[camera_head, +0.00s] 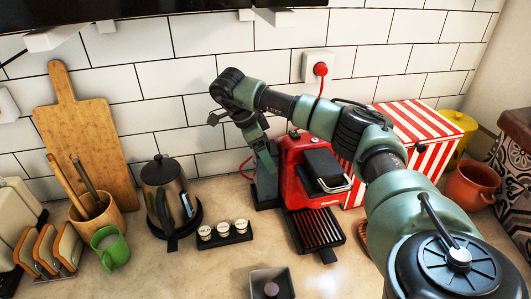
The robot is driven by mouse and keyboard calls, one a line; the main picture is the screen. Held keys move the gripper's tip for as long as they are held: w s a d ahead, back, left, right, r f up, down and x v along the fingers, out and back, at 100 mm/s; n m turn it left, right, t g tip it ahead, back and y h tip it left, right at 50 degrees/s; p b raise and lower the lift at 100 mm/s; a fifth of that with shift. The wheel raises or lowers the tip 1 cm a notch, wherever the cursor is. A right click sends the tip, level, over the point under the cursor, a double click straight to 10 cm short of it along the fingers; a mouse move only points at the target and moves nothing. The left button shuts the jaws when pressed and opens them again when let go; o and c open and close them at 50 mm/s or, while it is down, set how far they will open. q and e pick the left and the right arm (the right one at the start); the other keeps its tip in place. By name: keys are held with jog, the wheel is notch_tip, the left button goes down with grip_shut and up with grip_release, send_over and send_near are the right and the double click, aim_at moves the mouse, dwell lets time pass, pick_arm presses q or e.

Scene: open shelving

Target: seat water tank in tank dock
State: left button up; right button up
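The red coffee machine (300,165) stands against the tiled wall, with a black drip tray (315,229) in front. My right arm reaches over it from the right, and its wrist bends down on the machine's left. My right gripper (261,150) points down there, beside the machine's left side. A dark upright block (266,192) is directly below it, close to the machine. I cannot tell whether this block is the water tank, the tank dock or both. The fingertips are not clear, so their opening and any grip are hidden. My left gripper is out of view.
A kettle (162,192), a black holder with small cups (224,234) and a green mug (110,247) stand left. A dark square container (271,284) is in front. A striped box (418,135) stands right. A red plug (320,69) and cord are behind.

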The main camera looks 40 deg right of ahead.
jog(key=shift+r, duration=0.15)
jog(key=p+v, duration=0.1)
jog(key=v, duration=1.1)
jog(key=shift+p, duration=0.35)
jog(key=shift+a, duration=0.1)
